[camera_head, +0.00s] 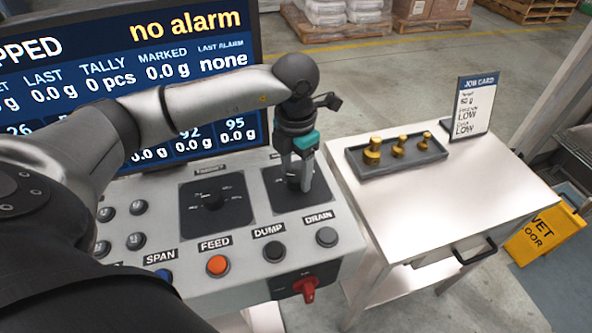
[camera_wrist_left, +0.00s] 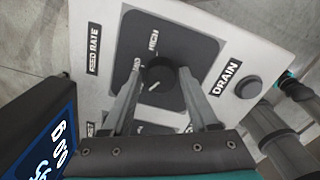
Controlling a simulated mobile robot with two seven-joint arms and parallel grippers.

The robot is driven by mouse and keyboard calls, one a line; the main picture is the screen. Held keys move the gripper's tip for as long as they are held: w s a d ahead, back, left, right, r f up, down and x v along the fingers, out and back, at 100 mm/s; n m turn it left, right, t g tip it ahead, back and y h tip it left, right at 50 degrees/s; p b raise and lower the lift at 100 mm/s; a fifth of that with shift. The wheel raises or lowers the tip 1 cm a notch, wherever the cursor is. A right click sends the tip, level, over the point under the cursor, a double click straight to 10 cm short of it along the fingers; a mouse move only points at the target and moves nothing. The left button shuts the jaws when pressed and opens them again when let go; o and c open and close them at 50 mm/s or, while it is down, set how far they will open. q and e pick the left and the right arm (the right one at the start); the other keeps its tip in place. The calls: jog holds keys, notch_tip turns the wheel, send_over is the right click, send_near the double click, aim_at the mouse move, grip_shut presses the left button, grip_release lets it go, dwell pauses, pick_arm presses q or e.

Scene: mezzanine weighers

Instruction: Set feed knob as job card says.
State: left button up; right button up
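The feed rate knob (camera_wrist_left: 160,72) is a round black knob on a dark square plate (camera_wrist_left: 190,48). HIGH is printed above it in the wrist view; another label, at its left, is partly covered by a finger. Its white line points down and slightly left, away from HIGH. My left gripper (camera_wrist_left: 161,75) is open, one finger on each side of the knob, with small gaps showing. In the head view my left gripper (camera_head: 294,180) hides most of this knob. The job card (camera_head: 474,104) reads LOW on two lines; its smaller print is blurred. My right gripper's fingers do not show.
FEED (camera_head: 217,265), DUMP (camera_head: 274,251) and DRAIN (camera_head: 327,237) buttons and a red switch (camera_head: 308,289) are nearer. A tray (camera_head: 377,171) of brass weights stands on the side table (camera_head: 440,205). The screen (camera_head: 240,60) rises behind.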

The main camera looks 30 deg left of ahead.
aim_at(296, 176)
pick_arm(q)
jog(key=o, duration=0.3)
notch_tip(296, 176, up, 15)
jog(key=shift+p, duration=0.3)
jog(key=shift+s, duration=0.1)
dwell(0.6)
